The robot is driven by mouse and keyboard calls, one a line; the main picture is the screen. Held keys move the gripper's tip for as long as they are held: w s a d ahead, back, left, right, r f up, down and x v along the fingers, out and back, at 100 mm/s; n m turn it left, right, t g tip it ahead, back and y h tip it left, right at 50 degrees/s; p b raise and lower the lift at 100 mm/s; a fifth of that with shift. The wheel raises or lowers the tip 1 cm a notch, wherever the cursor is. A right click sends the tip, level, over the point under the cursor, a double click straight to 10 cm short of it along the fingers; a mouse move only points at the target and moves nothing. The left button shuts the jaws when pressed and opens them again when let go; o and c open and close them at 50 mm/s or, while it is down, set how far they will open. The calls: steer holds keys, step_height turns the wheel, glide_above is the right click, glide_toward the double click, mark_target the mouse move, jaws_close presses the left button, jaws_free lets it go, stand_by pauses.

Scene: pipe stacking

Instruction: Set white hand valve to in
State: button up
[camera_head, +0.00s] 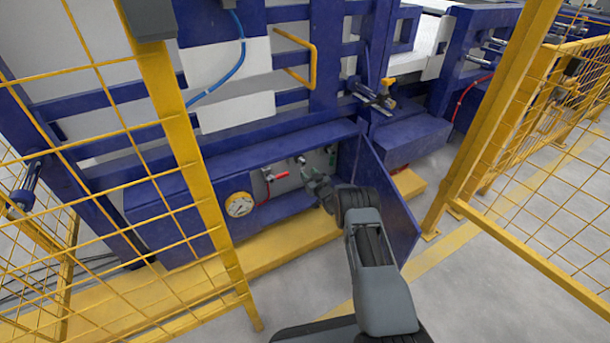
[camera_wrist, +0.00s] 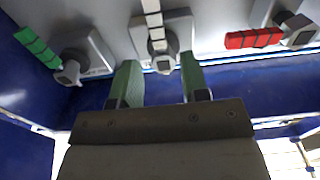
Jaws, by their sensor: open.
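The white hand valve (camera_wrist: 153,20) shows in the wrist view at the top middle, its segmented white handle pointing up the picture from a grey hub. In the head view its handle (camera_head: 301,160) is small, just beyond the gripper. My gripper (camera_wrist: 160,78) is open, with one green-padded finger on each side of the white valve's hub. Nothing is held between the fingers. In the head view my gripper (camera_head: 317,182) reaches into the open blue cabinet. I cannot tell whether the fingers touch the hub.
A green-handled valve (camera_wrist: 38,47) is at the left and a red-handled valve (camera_wrist: 254,38) at the right in the wrist view. The open blue door (camera_head: 388,200) stands close right of my arm. Yellow fences flank the opening.

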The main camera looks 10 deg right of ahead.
mark_target(303, 168)
steer(key=shift+b+x, duration=0.85)
steer(key=shift+x, duration=1.1)
steer(key=shift+c, duration=0.4)
jaws_close()
